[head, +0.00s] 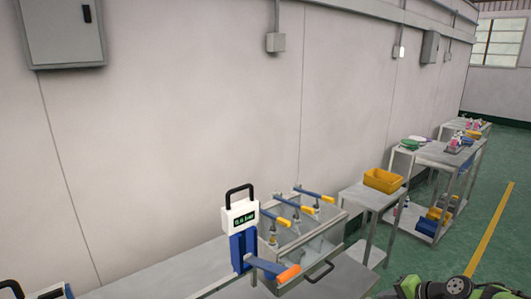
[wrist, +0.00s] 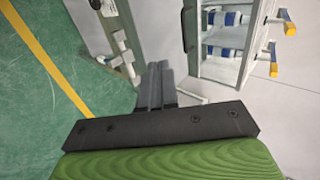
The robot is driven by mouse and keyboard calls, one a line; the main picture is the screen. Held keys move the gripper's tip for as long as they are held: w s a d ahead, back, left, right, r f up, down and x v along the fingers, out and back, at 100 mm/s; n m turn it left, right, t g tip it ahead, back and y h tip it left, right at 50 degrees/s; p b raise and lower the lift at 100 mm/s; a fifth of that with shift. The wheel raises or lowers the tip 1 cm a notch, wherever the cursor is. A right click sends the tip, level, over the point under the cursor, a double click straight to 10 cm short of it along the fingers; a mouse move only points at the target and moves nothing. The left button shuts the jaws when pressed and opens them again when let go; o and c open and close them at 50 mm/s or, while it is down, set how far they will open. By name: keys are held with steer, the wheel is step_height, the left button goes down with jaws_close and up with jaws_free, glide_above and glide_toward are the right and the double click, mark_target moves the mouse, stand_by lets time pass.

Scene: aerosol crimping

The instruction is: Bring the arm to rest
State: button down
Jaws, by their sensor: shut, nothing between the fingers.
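My gripper (wrist: 158,84) shows in the wrist view as two dark fingers side by side in front of a black mount and a green body. It is shut, with nothing between the fingers. It appears apart from the bench and the fixtures around it. In the head view a green and black part of my arm (head: 455,288) shows at the bottom right, low beside the bench. The fingers cannot be seen in that view.
A blue and white device with an orange-tipped lever (head: 288,274) stands on the grey bench (head: 190,280), beside a clear-walled clamp fixture (head: 318,245). A yellow bin (head: 383,180) sits on a side table. Carts stand farther right. Green floor with a yellow line (head: 490,230) is open.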

steer(key=s+a+r+n+g+h, duration=0.35)
steer(key=s+a+r+n, duration=0.25)
steer(key=s+a+r, duration=0.55)
steer(key=s+a+r+n+t+h, duration=0.1)
steer(key=s+a+r+n, duration=0.1)
steer(key=s, duration=0.8)
steer(key=s+a+r+n+h, duration=0.1)
steer(key=s+a+r+n, duration=0.1)
steer(key=s, duration=0.8)
steer(key=a+r, duration=0.1)
steer(key=a, duration=0.1)
steer(key=shift+a+r+t, duration=0.2)
steer(key=shift+a+t, duration=0.1)
steer(key=shift+t, duration=0.05)
